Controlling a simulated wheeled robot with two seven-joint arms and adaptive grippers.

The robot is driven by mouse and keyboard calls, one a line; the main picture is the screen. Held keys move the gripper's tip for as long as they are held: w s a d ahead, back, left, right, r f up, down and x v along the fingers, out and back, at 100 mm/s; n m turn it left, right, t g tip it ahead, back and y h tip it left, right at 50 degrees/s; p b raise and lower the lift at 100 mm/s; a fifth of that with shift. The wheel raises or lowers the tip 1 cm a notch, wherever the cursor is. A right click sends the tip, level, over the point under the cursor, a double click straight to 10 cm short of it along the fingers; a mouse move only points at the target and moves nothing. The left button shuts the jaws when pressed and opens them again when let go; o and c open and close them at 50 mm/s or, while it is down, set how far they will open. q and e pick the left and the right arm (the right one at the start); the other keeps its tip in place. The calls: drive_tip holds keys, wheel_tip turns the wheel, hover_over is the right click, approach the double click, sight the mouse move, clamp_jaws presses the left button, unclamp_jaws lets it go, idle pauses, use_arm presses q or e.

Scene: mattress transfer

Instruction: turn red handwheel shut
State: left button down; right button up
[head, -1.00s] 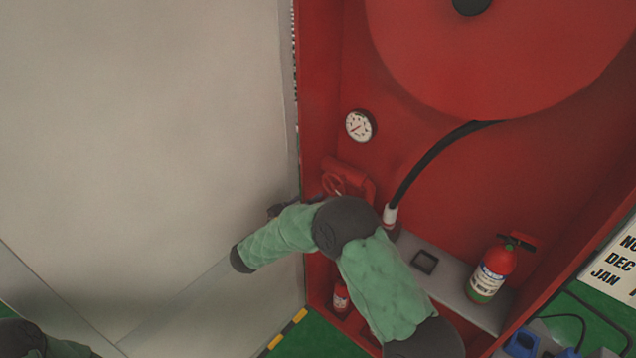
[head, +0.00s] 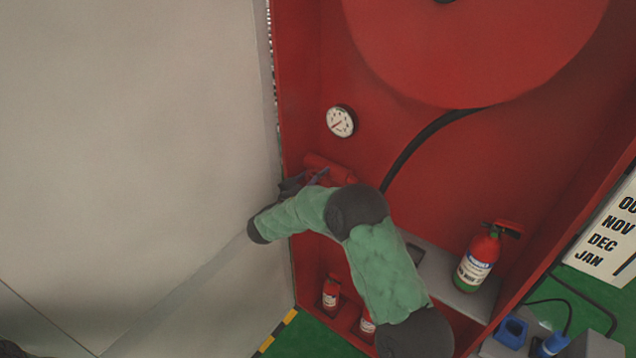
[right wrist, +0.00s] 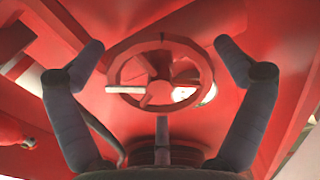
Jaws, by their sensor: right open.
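The red handwheel (right wrist: 160,46) shows in the right wrist view as a spoked ring with a round hub, centred ahead of my right gripper (right wrist: 155,50). That gripper is open, with one dark finger to each side of the wheel and gaps between the fingers and the rim. In the head view the right gripper (head: 297,183) reaches to the red valve housing (head: 328,168) on the cabinet's back wall. My arm and gripper hide the wheel there. My left gripper is not in view.
The red cabinet holds a hose reel (head: 470,50), a black hose (head: 425,140), a pressure gauge (head: 341,121), and an extinguisher (head: 477,262) on a grey shelf. Small red extinguishers (head: 331,292) stand low. A pale panel (head: 130,130) closes off the left side.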

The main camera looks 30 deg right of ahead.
drive_tip(key=c, duration=0.9)
